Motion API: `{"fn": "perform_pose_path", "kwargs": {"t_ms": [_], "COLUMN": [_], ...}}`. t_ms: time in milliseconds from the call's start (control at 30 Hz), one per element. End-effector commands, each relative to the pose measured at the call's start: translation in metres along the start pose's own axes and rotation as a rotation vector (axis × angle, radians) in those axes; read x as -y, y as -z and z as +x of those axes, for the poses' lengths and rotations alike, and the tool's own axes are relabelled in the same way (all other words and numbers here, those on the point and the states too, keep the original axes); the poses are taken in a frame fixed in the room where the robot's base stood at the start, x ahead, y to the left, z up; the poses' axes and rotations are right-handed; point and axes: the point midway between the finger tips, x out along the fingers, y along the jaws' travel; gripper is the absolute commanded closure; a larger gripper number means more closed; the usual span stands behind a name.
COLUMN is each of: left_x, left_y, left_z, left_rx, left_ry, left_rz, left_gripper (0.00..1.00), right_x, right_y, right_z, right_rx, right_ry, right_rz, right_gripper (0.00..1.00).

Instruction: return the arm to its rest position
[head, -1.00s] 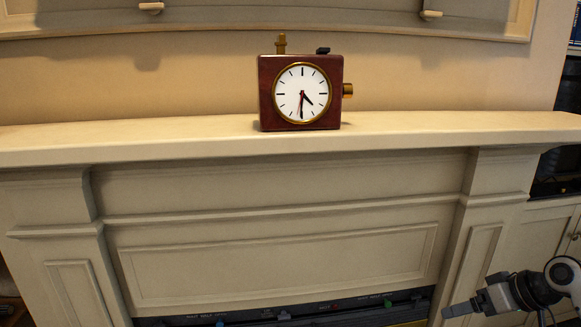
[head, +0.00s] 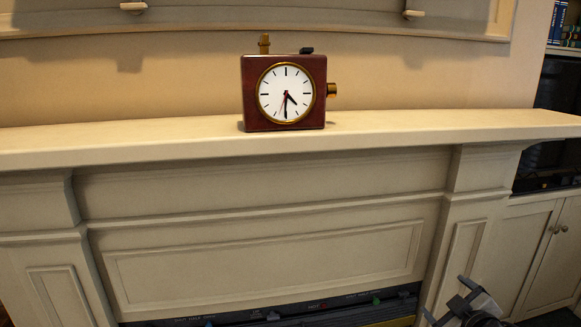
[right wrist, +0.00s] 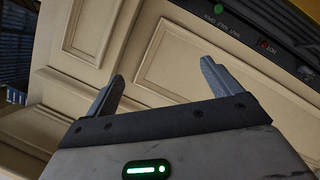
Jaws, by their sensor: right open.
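My right gripper (head: 446,301) is low at the bottom right in the head view, in front of the fireplace surround and well below the mantel shelf. In the right wrist view its two fingers (right wrist: 160,82) stand wide apart with nothing between them. The gripper is open and empty. Part of the right arm is cut off by the bottom edge of the head view. My left gripper shows in neither view.
A dark red clock (head: 285,93) with a white face and brass knobs stands upright on the cream mantel shelf (head: 420,123). Below is a dark control strip (head: 330,303) with coloured knobs. A cabinet (head: 550,245) stands at the right. The shelf beside the clock is clear.

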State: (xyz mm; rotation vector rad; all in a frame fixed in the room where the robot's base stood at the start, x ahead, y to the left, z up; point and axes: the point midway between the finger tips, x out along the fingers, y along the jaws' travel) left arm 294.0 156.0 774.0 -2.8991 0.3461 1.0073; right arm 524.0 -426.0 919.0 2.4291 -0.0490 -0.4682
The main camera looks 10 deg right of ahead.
Motion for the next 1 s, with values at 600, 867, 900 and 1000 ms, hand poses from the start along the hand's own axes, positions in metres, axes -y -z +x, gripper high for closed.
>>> {"fn": "perform_pose_path", "kwargs": {"t_ms": [600, 867, 900, 1000], "left_x": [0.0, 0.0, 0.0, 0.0], "left_y": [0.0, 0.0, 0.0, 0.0], "left_z": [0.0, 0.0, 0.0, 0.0], "left_rx": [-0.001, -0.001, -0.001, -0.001], "left_ry": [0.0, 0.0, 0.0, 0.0], "left_rz": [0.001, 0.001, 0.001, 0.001], "left_gripper": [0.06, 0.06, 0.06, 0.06], "right_x": [0.313, 0.32, 0.32, 0.32], "right_y": [-0.024, -0.022, -0.022, -0.022], "right_z": [-0.201, -0.209, -0.209, -0.209], "right_rx": [0.189, 0.198, 0.198, 0.198], "right_ry": [0.448, 0.456, 0.456, 0.456], "right_rz": [0.502, 0.525, 0.525, 0.525], "right_gripper": [0.1, 0.1, 0.1, 0.1]}}
